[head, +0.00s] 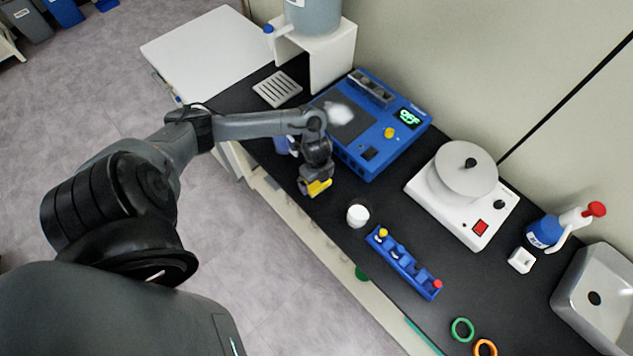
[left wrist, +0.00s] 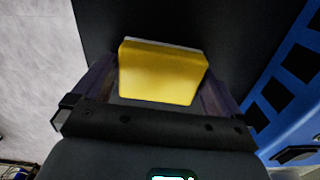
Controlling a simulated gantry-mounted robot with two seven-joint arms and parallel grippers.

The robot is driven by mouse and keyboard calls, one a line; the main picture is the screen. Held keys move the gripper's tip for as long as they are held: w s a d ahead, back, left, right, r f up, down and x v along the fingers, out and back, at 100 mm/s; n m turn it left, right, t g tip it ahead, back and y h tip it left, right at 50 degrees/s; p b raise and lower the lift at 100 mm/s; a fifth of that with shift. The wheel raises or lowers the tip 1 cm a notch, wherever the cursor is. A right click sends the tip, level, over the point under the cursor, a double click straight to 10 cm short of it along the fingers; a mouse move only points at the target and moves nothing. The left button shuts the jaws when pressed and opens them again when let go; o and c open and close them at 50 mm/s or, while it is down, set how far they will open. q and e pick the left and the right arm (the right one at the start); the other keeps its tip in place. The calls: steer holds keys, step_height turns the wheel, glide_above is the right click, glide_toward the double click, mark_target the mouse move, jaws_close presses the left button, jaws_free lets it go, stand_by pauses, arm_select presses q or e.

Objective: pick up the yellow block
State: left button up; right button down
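The yellow block (head: 318,187) is at the tip of my left gripper (head: 313,185), near the front edge of the black bench. In the left wrist view the yellow block (left wrist: 162,75) fills the space between the two fingers of my left gripper (left wrist: 160,85). Both fingers press against its sides, so the gripper is shut on it. A thin pale strip shows along the block's far edge. I cannot tell whether the block touches the bench or is just above it. My right gripper is not in view.
A blue device (head: 375,140) stands behind the gripper and a white cup (head: 358,214) to its right. Farther right are a blue rack (head: 403,262), a white round-topped device (head: 465,190), a wash bottle (head: 548,232) and green (head: 462,330) and orange (head: 485,348) rings.

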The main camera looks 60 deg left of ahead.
arm_select(q)
steer(key=c, duration=0.7)
steer(key=shift+r, duration=0.15)
steer(key=shift+c, duration=0.7)
step_height(320, 180, up, 10)
steer(key=shift+f+p, duration=0.1)
steer(key=shift+p, duration=1.05)
steer(key=o, duration=0.5)
steer(key=shift+c, duration=1.2)
steer(key=shift+w+d, duration=0.1)
steer(key=shift+d, duration=0.05)
